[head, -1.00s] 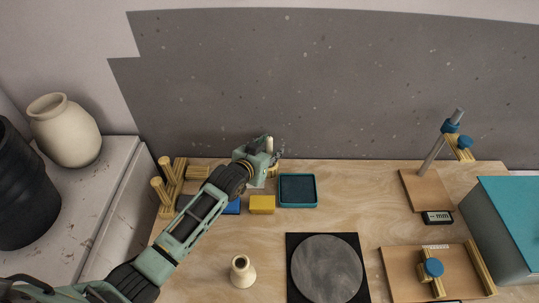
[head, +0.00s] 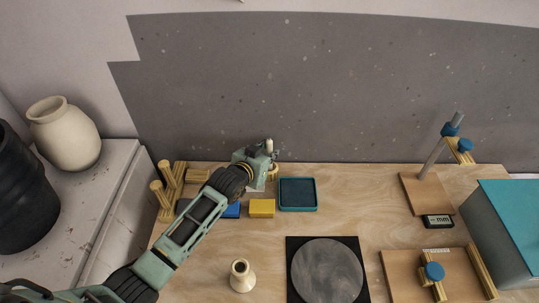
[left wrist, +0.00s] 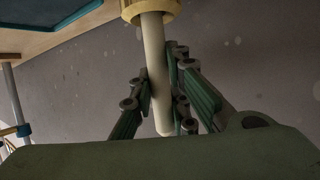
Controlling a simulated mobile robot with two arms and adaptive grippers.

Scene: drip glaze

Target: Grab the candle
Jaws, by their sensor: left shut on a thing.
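The candle (left wrist: 156,75) is a cream cylinder in the left wrist view, with its far end in a yellow ring-like holder (left wrist: 150,9). In the head view the candle's pale top (head: 269,143) shows at the back edge of the table, and part of the holder (head: 273,172) shows below. My left gripper (head: 267,152) is at the candle, with its fingers on both sides of it. In the left wrist view the gripper (left wrist: 160,92) is shut on the candle. The candle still appears seated in the holder. My right gripper is out of view.
A teal tray (head: 298,209) lies just right of the holder, with a yellow block (head: 262,208) and a blue block (head: 231,211) in front. A wooden rack (head: 170,182) stands left. A small cream vase (head: 242,276) and a dark turntable (head: 327,268) are nearer.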

